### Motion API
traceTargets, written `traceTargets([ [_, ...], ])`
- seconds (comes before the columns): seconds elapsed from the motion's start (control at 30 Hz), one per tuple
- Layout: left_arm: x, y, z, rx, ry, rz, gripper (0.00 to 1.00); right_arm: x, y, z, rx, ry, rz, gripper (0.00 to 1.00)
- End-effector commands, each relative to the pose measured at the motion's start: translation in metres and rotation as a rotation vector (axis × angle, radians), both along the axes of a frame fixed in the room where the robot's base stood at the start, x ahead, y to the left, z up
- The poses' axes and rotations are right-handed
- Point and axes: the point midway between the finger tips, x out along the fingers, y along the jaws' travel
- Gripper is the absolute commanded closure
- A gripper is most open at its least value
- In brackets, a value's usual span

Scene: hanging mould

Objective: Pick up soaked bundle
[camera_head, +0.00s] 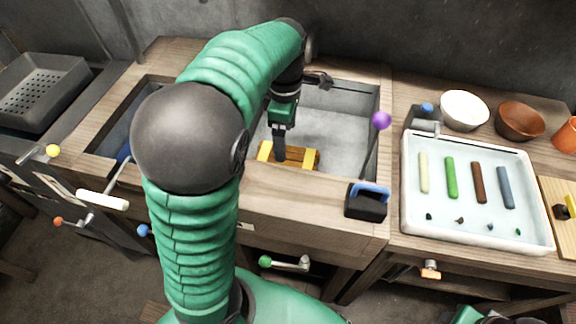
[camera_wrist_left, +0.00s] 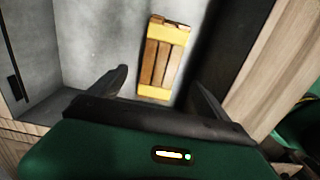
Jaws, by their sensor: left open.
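The bundle (camera_head: 305,157) is a set of brown wooden strips with yellow bands at both ends. It lies in the grey basin (camera_head: 345,115) near its front wall. In the left wrist view the bundle (camera_wrist_left: 161,62) lies beyond the fingertips, with bare basin floor around it. My left gripper (camera_head: 280,155) reaches down into the basin over the bundle and hides part of it. My right gripper does not show clearly.
A purple-knobbed lever (camera_head: 381,121) and a black block with a blue handle (camera_head: 367,201) stand at the basin's right. A white tray (camera_head: 408,215) with coloured sticks, a white bowl (camera_head: 464,110) and a brown bowl (camera_head: 520,121) are farther right. A perforated grey tray (camera_head: 40,92) is far left.

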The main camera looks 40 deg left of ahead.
Motion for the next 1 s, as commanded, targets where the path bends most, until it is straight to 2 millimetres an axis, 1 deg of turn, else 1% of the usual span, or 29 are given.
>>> traceTargets([
  [0.03,-0.001,0.000,-0.017,0.000,0.002,0.000,0.11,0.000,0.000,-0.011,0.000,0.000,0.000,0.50],
  [0.1,0.000,0.000,-0.028,0.001,0.000,0.000,0.11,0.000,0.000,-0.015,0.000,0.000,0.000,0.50],
  [0.27,-0.001,0.000,-0.040,0.000,-0.001,-0.001,0.11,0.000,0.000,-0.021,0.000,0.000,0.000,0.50],
  [0.37,0.000,-0.001,-0.057,0.000,0.000,-0.001,0.11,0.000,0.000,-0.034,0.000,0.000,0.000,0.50],
  [0.43,0.001,-0.002,-0.073,0.000,0.001,-0.001,0.11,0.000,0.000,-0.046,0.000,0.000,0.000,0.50],
  [0.5,0.001,-0.002,-0.083,0.000,-0.001,-0.001,0.11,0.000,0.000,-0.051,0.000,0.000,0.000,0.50],
  [0.57,0.001,-0.002,-0.088,-0.001,0.000,-0.001,0.11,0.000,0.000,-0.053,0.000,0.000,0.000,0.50],
  [0.77,0.001,-0.002,-0.085,0.000,-0.001,-0.002,0.11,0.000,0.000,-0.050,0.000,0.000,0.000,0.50],
  [1.0,0.001,-0.002,-0.085,0.000,-0.001,-0.002,0.42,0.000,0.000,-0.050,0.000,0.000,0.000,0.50],
])
